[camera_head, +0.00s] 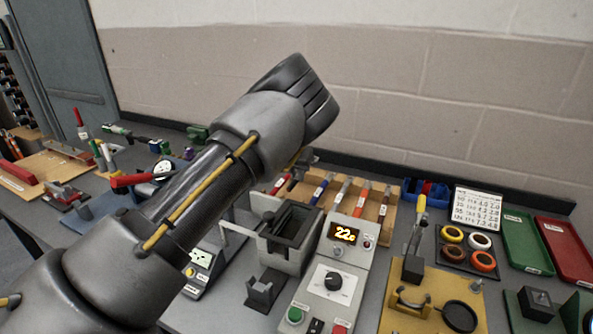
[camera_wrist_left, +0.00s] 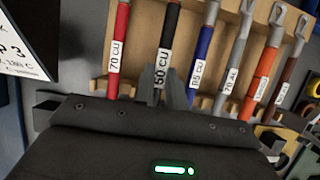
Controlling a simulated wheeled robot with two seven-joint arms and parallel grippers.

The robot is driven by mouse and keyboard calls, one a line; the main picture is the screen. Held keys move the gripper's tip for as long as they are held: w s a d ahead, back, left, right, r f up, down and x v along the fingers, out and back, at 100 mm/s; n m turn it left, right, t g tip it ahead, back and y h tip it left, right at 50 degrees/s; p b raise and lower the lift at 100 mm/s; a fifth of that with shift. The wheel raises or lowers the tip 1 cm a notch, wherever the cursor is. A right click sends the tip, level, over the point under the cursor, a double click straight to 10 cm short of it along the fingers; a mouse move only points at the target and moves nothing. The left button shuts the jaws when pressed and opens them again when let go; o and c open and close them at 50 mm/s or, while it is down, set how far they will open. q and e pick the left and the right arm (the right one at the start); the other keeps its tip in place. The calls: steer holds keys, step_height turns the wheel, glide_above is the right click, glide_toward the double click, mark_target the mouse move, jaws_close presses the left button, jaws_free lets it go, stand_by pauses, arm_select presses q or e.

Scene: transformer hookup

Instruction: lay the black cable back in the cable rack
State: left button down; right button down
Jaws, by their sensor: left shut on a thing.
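The wooden cable rack (camera_head: 388,218) stands at the back of the bench, with several coloured cables side by side. In the left wrist view, my left gripper (camera_wrist_left: 166,84) is shut on the black cable (camera_wrist_left: 169,42), around its label reading 50 CU. The black cable stands upright at the rack (camera_wrist_left: 141,50), between the red cable (camera_wrist_left: 118,45) and the blue cable (camera_wrist_left: 204,60). I cannot tell whether it rests in its slot. In the head view, my left forearm and wrist hide the fingertips and most of the black cable. My right gripper is not in view.
A grey machine with an orange display (camera_head: 344,233) stands in front of the rack. A blue bin (camera_head: 437,192), tape rolls (camera_head: 481,242), and green (camera_head: 527,243) and red (camera_head: 566,250) trays lie to the right. Tools crowd the bench's left side.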

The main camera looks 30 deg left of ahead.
arm_select(q)
steer(key=shift+f+b, duration=0.8)
steer(key=shift+f, duration=1.3)
steer(key=shift+f, duration=0.3)
steer(key=c, duration=1.4)
jaws_free()
steer(key=shift+o, duration=0.2)
steer(key=shift+r, duration=0.1)
steer(key=shift+r+p, duration=2.6)
steer(key=shift+r, duration=0.8)
